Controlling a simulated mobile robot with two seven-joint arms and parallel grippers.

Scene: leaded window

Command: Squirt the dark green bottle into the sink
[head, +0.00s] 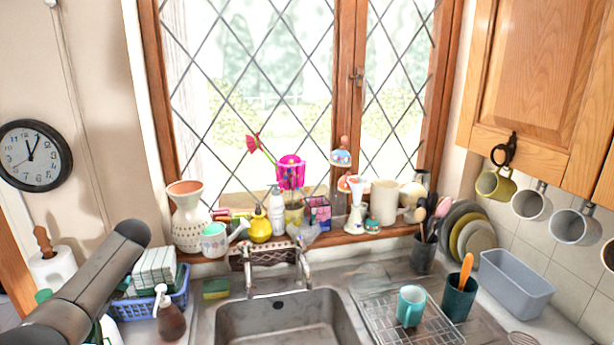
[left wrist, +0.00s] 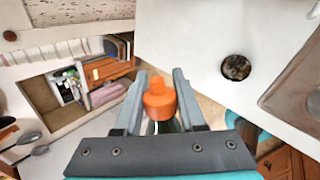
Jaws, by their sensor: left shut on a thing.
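In the left wrist view, my left gripper (left wrist: 160,75) is shut on a bottle with an orange cap (left wrist: 158,98). A little of the dark green bottle (left wrist: 152,127) shows below the cap; the rest is hidden behind the gripper's housing. In the head view my left arm comes in at the lower left, and neither its gripper nor the held bottle can be made out. The metal sink (head: 285,322) is at the bottom centre, below the tap (head: 275,255), and its basin looks empty. My right gripper is in neither view.
A brown pump bottle (head: 170,320) and a blue basket (head: 180,293) stand left of the sink. A wire rack (head: 378,322) with a teal mug (head: 411,305) is on the right. The windowsill behind is crowded with vases and ornaments.

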